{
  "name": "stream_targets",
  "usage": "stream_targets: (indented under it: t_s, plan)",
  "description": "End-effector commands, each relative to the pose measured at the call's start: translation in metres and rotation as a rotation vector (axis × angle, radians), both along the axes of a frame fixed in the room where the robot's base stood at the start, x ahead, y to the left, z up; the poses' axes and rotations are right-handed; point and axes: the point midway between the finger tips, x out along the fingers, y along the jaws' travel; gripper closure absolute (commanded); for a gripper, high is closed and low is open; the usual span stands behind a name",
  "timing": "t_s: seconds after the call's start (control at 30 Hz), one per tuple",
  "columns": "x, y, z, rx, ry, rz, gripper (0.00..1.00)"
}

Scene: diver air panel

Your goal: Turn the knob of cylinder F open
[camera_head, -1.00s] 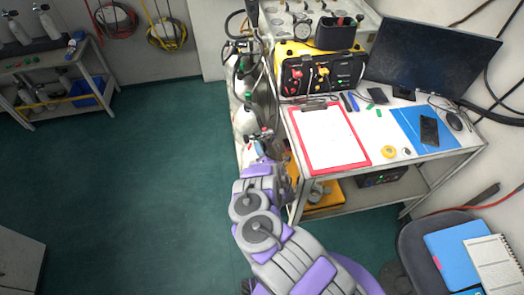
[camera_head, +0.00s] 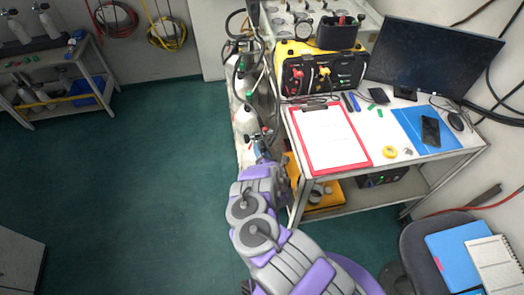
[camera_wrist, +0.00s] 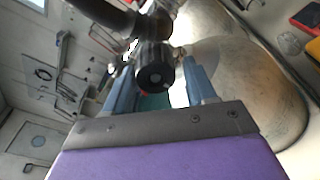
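A black ribbed knob (camera_wrist: 154,68) on a valve shows in the middle of the wrist view, beside pale rounded cylinders (camera_wrist: 245,85). My gripper (camera_wrist: 158,75) is open, with one blue-grey finger on each side of the knob and a visible gap on both sides. I cannot tell how deep the knob lies between the fingers. In the head view my gripper (camera_head: 260,146) is at the near end of a row of white cylinders (camera_head: 244,122), left of the desk. The knob is hidden there, and no letter F is readable.
Black hoses (camera_head: 234,50) and valve fittings run along the cylinder row. The desk (camera_head: 290,137), with a red clipboard (camera_head: 334,165) and a yellow-black panel box (camera_head: 290,45), stands close on the right. The green floor (camera_head: 150,190) on the left is clear.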

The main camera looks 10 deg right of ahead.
Motion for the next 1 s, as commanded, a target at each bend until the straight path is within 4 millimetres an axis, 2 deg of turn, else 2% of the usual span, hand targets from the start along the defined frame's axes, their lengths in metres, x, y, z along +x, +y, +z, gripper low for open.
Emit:
stream_targets:
  t_s: [0.13,0.47,0.57,0.9,1.0]
  plan:
    - [0.0,-0.001,0.003,0.001,-0.006,-0.002,0.31]
    - [-0.002,-0.002,0.005,0.002,-0.01,-0.003,0.31]
    - [-0.01,-0.003,0.006,0.002,-0.01,-0.003,0.31]
    - [-0.059,-0.009,0.007,0.001,-0.003,-0.006,0.31]
    - [-0.069,-0.01,0.007,0.0,-0.007,-0.003,0.31]
